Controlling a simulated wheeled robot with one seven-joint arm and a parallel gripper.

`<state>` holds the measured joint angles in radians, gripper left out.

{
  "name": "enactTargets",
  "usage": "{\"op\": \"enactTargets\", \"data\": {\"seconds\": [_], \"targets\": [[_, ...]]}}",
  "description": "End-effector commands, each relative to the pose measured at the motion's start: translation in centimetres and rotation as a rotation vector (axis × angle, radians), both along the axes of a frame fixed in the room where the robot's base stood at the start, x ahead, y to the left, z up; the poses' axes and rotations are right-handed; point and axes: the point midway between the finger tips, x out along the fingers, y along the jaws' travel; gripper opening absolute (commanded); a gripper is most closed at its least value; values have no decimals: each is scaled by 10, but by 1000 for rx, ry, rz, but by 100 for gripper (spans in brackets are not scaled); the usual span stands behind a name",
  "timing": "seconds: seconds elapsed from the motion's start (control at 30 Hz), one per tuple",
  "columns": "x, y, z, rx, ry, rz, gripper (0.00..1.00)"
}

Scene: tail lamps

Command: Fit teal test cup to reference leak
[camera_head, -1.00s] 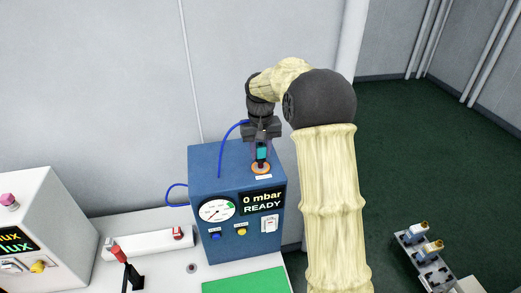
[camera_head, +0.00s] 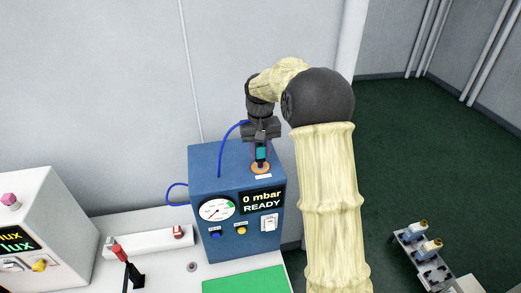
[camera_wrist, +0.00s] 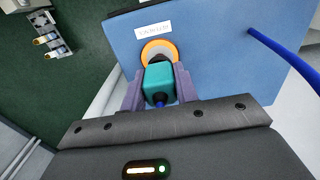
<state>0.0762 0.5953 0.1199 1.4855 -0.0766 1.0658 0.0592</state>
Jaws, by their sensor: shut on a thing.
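The teal test cup (camera_head: 262,153) is between the fingers of my gripper (camera_head: 261,148), which is shut on it. It also shows in the wrist view (camera_wrist: 158,84), with a blue hose end at its near side. The reference leak, an orange ring (camera_wrist: 160,47) on top of the blue tester, lies just past the cup; it also shows in the head view (camera_head: 260,169).
The blue tester (camera_head: 213,169) shows "0 mbar READY" on its front, with a gauge and buttons. A blue hose (camera_head: 222,152) rises from its top. A green mat (camera_head: 245,281) lies in front. A rack with parts (camera_head: 427,256) stands at right. A white box (camera_head: 35,205) is at left.

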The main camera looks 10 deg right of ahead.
Motion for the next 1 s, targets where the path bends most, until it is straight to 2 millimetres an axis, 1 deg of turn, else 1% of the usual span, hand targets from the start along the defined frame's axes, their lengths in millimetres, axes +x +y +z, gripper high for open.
{"op": "enactTargets", "data": {"seconds": [0.17,1.0], "targets": [[0,0,-1,0,0,0,6],[0,-1,-25,0,0,-1,6]]}}
